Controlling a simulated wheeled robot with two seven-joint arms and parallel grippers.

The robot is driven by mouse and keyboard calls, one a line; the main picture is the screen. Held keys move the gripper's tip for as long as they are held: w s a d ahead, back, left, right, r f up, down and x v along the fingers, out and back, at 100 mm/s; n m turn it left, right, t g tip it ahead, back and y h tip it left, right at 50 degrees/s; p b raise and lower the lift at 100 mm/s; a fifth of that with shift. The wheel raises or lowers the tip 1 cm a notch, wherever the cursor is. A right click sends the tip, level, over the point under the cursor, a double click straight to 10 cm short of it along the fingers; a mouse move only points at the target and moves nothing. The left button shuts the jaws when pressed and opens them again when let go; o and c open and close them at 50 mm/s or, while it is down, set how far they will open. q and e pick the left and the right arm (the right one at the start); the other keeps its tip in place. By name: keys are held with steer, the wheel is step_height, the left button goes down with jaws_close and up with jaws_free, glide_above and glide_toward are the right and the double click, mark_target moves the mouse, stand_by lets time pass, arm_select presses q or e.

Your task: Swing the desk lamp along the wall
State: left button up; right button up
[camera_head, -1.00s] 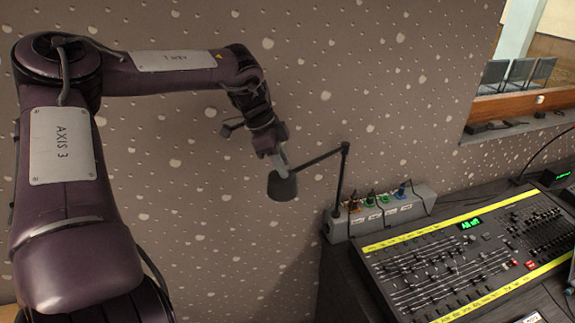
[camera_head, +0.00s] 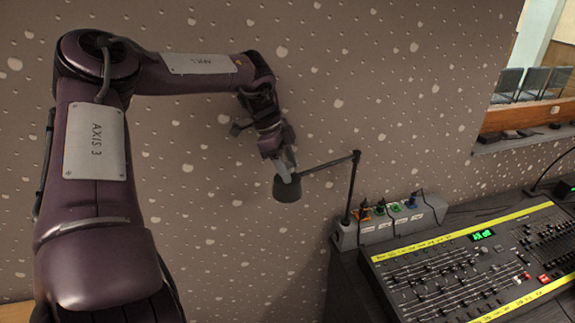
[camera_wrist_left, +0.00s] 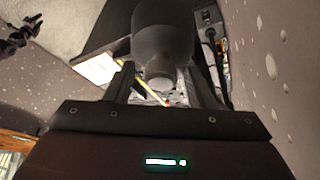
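The desk lamp stands on a thin dark post with a jointed arm (camera_head: 354,185) rising from the console's back left. Its dark shade (camera_head: 287,190) hangs at the left end of that arm, in front of the wall (camera_head: 400,90). My left gripper (camera_head: 287,172) comes down onto the top of the shade. In the left wrist view the shade (camera_wrist_left: 164,38) lies between the two fingertips, which appear to press on its sides. Its narrow pale end points at the palm.
A mixing console (camera_head: 450,275) with yellow strips lies to the right. A grey box (camera_head: 385,228) with coloured plugs stands at its back edge, near the lamp post. A window opening (camera_head: 535,85) is at the upper right. Bare wall lies left of the shade.

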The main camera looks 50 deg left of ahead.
arm_select(q)
steer(key=shift+a+r, duration=0.1)
steer(key=shift+r, duration=0.1)
steer(key=b+v, duration=0.2)
steer(key=v, duration=0.4)
steer(key=shift+s+r, duration=0.1)
steer(key=shift+r, duration=0.1)
steer(key=shift+a+r, duration=0.2)
steer(key=shift+r, duration=0.25)
steer(key=shift+c, duration=0.4)
